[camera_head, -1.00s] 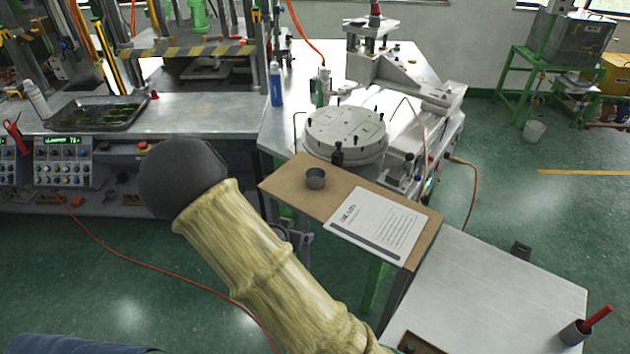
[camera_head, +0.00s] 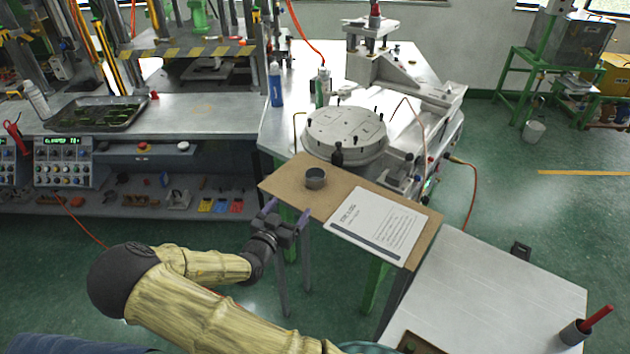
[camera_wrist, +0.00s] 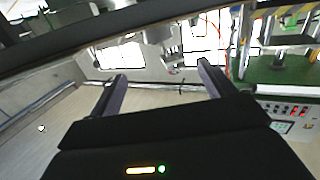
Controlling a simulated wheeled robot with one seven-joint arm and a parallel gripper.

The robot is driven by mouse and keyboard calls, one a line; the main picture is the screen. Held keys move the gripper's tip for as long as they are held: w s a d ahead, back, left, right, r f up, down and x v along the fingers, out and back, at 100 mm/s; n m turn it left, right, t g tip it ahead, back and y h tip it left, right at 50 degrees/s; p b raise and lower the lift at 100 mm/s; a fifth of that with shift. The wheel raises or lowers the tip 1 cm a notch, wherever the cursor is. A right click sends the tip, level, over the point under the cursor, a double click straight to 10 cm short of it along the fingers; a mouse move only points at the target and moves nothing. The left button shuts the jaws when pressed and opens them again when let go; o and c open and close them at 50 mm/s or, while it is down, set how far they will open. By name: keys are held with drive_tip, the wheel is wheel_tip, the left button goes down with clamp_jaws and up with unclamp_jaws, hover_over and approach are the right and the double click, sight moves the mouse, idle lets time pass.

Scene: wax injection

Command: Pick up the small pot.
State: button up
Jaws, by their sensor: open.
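The small pot (camera_head: 316,178), a short grey metal cylinder, stands upright on the brown board (camera_head: 285,179) in the head view. My gripper (camera_head: 288,212) is in front of the board's near left edge, a little below and left of the pot and apart from it. Its two purple-tipped fingers are spread with nothing between them. In the wrist view my gripper (camera_wrist: 162,82) is open and empty, and the pot does not show there.
A printed sheet (camera_head: 378,224) lies on the board right of the pot. A round grey machine plate (camera_head: 346,131) with a small dark-topped post (camera_head: 337,155) stands just behind. Blue (camera_head: 276,85) and green bottles stand further back. A grey table (camera_head: 490,300) is at lower right.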

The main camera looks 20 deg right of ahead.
approach(313, 178)
drive_tip(key=d+r, duration=0.2)
drive_tip(key=r, duration=0.1)
drive_tip(key=shift+r, duration=0.2)
drive_tip(key=shift+w, duration=0.1)
drive_tip(key=x, duration=0.5)
drive_tip(key=shift+d+f, duration=0.1)
idle(0.3)
drive_tip(key=c, duration=1.1)
